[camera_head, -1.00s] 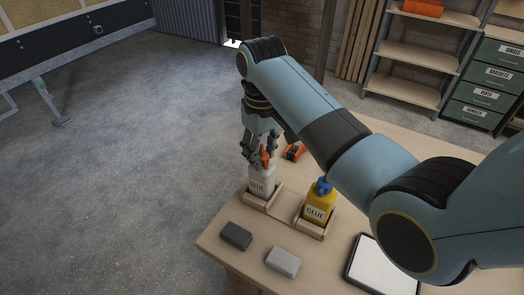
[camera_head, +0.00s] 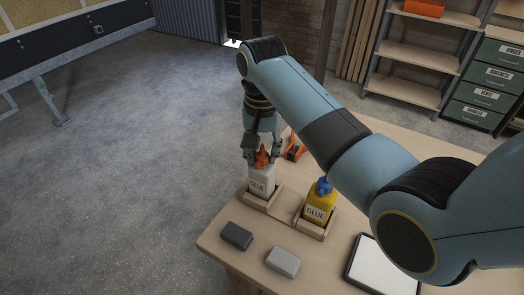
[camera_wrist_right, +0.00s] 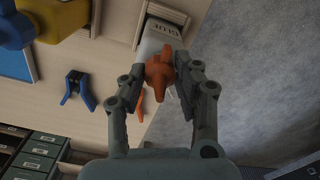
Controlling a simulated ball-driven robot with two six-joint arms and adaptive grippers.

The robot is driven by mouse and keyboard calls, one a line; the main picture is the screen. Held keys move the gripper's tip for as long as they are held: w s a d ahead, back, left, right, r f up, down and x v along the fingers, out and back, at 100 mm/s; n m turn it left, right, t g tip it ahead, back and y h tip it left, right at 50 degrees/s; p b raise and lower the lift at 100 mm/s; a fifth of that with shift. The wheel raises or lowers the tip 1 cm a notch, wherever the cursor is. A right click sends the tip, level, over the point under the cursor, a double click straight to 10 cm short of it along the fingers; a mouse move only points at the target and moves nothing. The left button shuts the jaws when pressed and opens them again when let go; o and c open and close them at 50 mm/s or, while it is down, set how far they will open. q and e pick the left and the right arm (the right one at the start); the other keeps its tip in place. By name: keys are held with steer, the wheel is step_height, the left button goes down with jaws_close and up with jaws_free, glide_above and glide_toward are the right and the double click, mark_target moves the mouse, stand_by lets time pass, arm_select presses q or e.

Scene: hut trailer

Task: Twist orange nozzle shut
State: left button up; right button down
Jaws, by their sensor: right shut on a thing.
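The orange nozzle (camera_head: 262,157) sits on top of a white glue bottle (camera_head: 262,181), which stands upright in a wooden holder (camera_head: 256,203) near the table's left edge. My right gripper (camera_head: 263,154) comes down from above and is shut on the orange nozzle. In the right wrist view the winged orange nozzle (camera_wrist_right: 160,74) lies between the two fingertips (camera_wrist_right: 160,79), with the white bottle (camera_wrist_right: 152,45) beyond it. How far the nozzle is turned cannot be told. My left gripper is in neither view.
A yellow glue bottle (camera_head: 319,207) with a blue nozzle (camera_head: 324,187) stands in a holder to the right. An orange clamp (camera_head: 294,149) lies behind. A dark block (camera_head: 237,236), a grey block (camera_head: 283,262) and a white-topped tray (camera_head: 380,270) lie in front.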

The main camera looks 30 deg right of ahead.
steer(key=shift+m, duration=0.4)
steer(key=c, duration=1)
jaws_free()
steer(key=shift+o, duration=0.2)
step_height(320, 180, up, 7)
steer(key=shift+r, duration=0.2)
